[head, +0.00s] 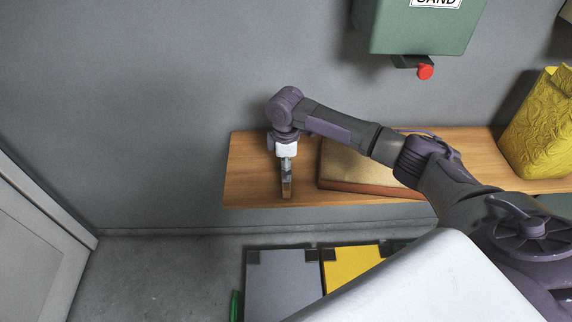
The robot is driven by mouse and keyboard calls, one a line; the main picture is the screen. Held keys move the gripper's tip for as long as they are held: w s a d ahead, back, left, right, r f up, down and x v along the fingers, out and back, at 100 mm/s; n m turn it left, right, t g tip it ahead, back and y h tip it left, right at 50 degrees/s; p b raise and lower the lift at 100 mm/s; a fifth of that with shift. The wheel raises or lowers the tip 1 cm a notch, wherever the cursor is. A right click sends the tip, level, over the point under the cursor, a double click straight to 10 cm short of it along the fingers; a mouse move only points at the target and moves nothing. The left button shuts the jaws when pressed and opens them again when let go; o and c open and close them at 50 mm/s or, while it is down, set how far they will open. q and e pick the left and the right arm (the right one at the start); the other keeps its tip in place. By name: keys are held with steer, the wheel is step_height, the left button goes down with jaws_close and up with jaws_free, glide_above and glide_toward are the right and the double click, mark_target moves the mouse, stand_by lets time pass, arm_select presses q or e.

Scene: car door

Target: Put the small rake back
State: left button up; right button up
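I cannot make out a small rake for certain in the head view. My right gripper (287,183) reaches in from the right and points down over the left end of the wooden shelf (245,175). Its fingers overlap in this view, and a narrow brownish piece shows at their tips. I cannot tell whether this is part of the gripper or something held. A thin green object (235,306) stands near the floor at the bottom, mostly cut off; I cannot tell what it is. My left gripper is out of view.
A flat tan and brown block (345,166) lies on the shelf, partly behind my arm. A yellow crumpled bag (540,125) stands at the right end. A green sand box (420,32) with a red knob hangs above. Grey (280,280) and yellow (350,266) panels lie below; a door (35,240) is left.

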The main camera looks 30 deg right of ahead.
steer(key=shift+f, duration=0.1)
steer(key=o, duration=1.2)
step_height(320, 180, up, 12)
steer(key=shift+r+b, duration=0.15)
steer(key=shift+b, duration=0.2)
